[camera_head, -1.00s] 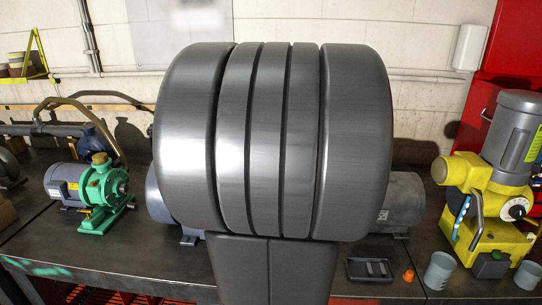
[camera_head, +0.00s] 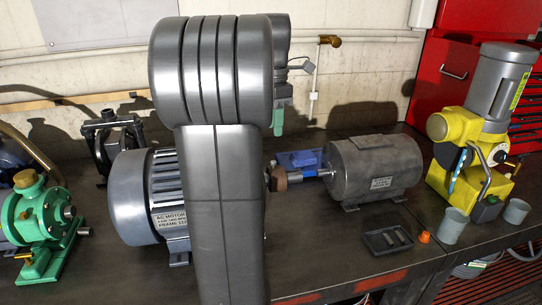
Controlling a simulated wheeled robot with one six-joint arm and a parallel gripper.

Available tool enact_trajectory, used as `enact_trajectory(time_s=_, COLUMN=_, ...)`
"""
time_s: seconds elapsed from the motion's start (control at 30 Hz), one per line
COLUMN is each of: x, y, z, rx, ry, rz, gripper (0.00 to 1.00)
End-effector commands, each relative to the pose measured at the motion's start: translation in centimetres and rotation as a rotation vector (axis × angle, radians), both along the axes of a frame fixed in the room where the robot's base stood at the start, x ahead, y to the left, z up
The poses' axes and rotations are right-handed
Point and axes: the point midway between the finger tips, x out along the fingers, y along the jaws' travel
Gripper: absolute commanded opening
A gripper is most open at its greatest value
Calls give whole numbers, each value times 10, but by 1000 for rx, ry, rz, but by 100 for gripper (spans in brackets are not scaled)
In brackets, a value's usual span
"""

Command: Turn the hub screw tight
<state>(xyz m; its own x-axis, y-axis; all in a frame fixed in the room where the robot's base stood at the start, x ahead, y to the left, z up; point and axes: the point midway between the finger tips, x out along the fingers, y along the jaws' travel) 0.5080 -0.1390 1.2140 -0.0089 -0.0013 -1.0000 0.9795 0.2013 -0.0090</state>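The hub screw itself is too small or hidden to make out. A brown hub (camera_head: 279,179) sits on the shaft line between a large AC motor (camera_head: 140,200) at left and a grey motor (camera_head: 375,168) at right. My arm's thick grey links stand in front and cover part of the AC motor and the hub's left side. My gripper (camera_head: 282,95) shows only in part behind the arm, above the hub. A narrow green piece (camera_head: 277,122) hangs below it; I cannot tell whether it is held. The fingertips are not clear.
A blue block (camera_head: 300,160) stands behind the shaft. A black tray (camera_head: 390,242), an orange cap (camera_head: 424,237) and two grey cups (camera_head: 452,225) are at front right. A yellow machine (camera_head: 480,130) stands at right, a green pump (camera_head: 38,225) at left.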

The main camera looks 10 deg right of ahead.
Motion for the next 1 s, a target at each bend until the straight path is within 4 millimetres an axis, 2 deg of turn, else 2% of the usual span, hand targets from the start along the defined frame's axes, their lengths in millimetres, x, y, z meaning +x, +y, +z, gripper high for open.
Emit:
enact_trajectory(time_s=0.03, x=-1, y=0, z=-13, rx=1, ry=4, rz=0, gripper=37)
enact_trajectory(time_s=0.2, x=-2, y=0, z=-50, rx=0, ry=4, rz=-1, gripper=37)
enact_trajectory(time_s=0.4, x=-1, y=0, z=-83, rx=0, ry=3, rz=-1, gripper=37)
enact_trajectory(time_s=0.6, x=-1, y=0, z=-97, rx=0, ry=1, rz=-1, gripper=37)
enact_trajectory(time_s=0.9, x=-1, y=0, z=-99, rx=0, ry=-1, rz=-1, gripper=37)
enact_trajectory(time_s=1.0, x=-1, y=0, z=-99, rx=0, ry=-1, rz=-1, gripper=18)
